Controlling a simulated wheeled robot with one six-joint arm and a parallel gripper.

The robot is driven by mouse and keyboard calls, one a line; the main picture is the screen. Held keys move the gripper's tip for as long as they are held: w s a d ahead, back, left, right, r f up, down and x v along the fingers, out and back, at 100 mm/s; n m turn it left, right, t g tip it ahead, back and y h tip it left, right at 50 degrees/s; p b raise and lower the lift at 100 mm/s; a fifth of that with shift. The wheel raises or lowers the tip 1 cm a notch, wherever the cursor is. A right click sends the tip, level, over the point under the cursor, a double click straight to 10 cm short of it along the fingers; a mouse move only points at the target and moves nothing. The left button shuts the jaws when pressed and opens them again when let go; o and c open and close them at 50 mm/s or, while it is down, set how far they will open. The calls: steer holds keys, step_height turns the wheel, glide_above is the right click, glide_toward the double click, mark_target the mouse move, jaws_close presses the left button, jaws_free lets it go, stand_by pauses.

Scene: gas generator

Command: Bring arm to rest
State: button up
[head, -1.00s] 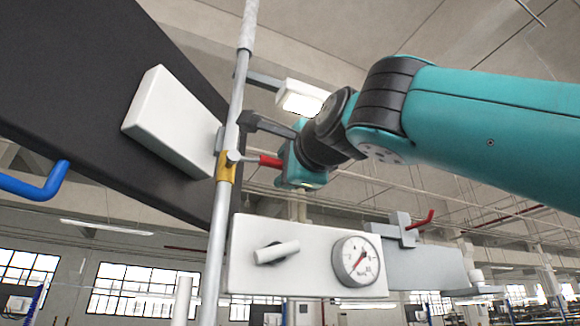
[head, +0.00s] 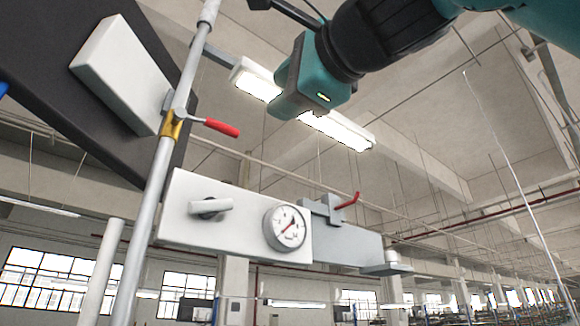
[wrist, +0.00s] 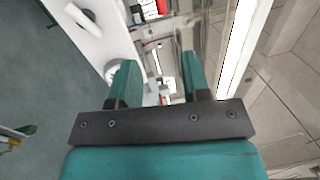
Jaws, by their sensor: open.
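My gripper (wrist: 158,72) shows in the wrist view with its two teal fingers apart and nothing between them. In the head view, the teal and black end of my arm is at the top, right of the pipe and above the gauge panel. It is clear of both, and its fingers are hard to make out there. The red valve handle (head: 221,127) sticks out to the right from the yellow fitting (head: 173,126) on the grey pipe (head: 152,190). Nothing is touching it.
A white panel (head: 235,238) carries a white knob (head: 211,206) and a round gauge (head: 285,227). A grey block with a second red handle (head: 348,201) is to its right. A white box (head: 118,75) sits on the dark board at left. The right side has open room.

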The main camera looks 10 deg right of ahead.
steer(key=shift+s+d, duration=0.15)
steer(key=shift+s, duration=0.1)
steer(key=shift+f, duration=0.1)
stand_by(0.4)
steer(key=w+a+f+n+g, duration=0.2)
steer(key=w+f+n, duration=0.15)
steer(key=f, duration=0.25)
steer(key=w+a+f+n+g+h, duration=0.1)
steer(key=w+f+n, duration=0.1)
steer(key=f+n, duration=0.3)
steer(key=w+a+f+n+g, duration=0.2)
steer(key=f, duration=0.5)
steer(key=w+d+f+n+g+h, duration=0.1)
steer(key=d+f+n+g+h, duration=0.15)
steer(key=f, duration=0.75)
steer(key=d+f+n+g+h, duration=0.1)
steer(key=d+f+n+g, duration=0.15)
steer(key=f, duration=0.75)
steer(key=s+d+f+n+g, duration=0.1)
steer(key=s+d+f+g, duration=0.1)
steer(key=f, duration=0.4)
steer(key=s+d+f+n+g+h, duration=0.1)
steer(key=s+d+f+g, duration=0.2)
steer(key=s+d+f, duration=0.2)
steer(key=s+d+f+n+g, duration=0.2)
steer(key=s+d+f, duration=0.1)
steer(key=s+f, duration=0.4)
step_height(320, 180, down, 2)
steer(key=shift+s+d+f, duration=0.2)
steer(key=shift+d, duration=0.05)
